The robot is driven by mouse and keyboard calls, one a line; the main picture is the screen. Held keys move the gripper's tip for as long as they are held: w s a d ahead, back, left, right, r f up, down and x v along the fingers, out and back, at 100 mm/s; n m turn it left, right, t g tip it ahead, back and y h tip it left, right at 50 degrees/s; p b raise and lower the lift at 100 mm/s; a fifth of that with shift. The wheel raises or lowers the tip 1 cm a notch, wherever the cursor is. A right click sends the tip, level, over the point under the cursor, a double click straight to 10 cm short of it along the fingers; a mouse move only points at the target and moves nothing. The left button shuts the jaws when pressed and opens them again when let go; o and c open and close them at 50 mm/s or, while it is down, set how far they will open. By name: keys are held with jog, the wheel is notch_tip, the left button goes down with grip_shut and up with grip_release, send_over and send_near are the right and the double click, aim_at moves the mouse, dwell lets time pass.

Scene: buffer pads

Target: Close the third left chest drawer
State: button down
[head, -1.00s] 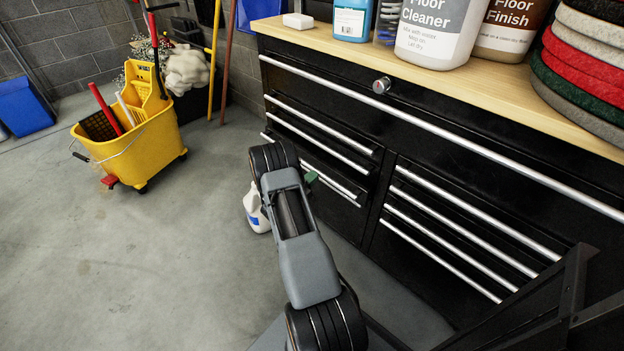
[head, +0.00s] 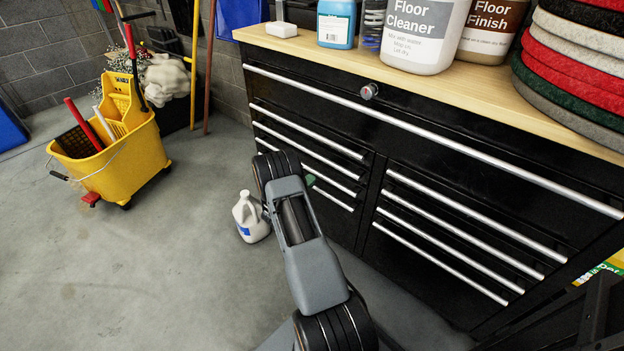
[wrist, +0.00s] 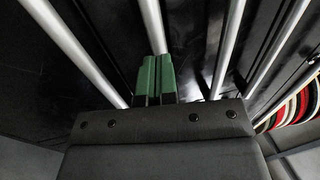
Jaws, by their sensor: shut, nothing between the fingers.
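The black chest (head: 420,160) has a left column of several drawers with long silver handles. The third left drawer (head: 338,186) shows its handle partly behind my arm. Its handle lines up evenly with those above and below, and its front looks flush or nearly so. My gripper (head: 311,180) is at the left column's front, mostly hidden behind my wrist; only a bit of green finger shows.
A white jug (head: 250,218) stands on the floor just left of my wrist. A yellow mop bucket (head: 120,165) is farther left. Bottles and a stack of pads (head: 575,70) stand on the wooden top (head: 450,90).

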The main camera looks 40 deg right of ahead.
jog(key=p+v, duration=0.2)
jog(key=v, duration=1.1)
jog(key=s+a+r+m+g+y+p, duration=0.2)
jog(key=r+m+y+p, duration=0.15)
jog(key=r+m, duration=0.4)
jog(key=s+a+r+m+g+y+p, duration=0.1)
jog(key=s+r+m+g+y+p, duration=0.3)
jog(key=r, duration=0.7)
jog(key=s+a+r+m+g+y+p, duration=0.1)
jog(key=a+r+m+p, duration=0.1)
jog(key=r+m+p, duration=0.6)
jog(key=s+a+r+m+t+y+p, duration=0.3)
jog(key=a+r+m+y+p, duration=0.1)
jog(key=r, duration=0.4)
jog(key=s+a+r+m+t+y+p, duration=0.3)
jog(key=a+r+m+y, duration=0.1)
jog(key=a+r+m, duration=0.3)
jog(key=s+a+r+m+t+y+p, duration=0.2)
jog(key=a+r+m, duration=0.4)
jog(key=r, duration=0.5)
jog(key=s+y+p, duration=0.1)
jog(key=y+p, duration=0.1)
jog(key=shift+s+a+t+p, duration=0.2)
jog(key=shift+t+p, duration=0.1)
jog(key=shift+t, duration=0.1)
jog(key=shift+d, duration=0.1)
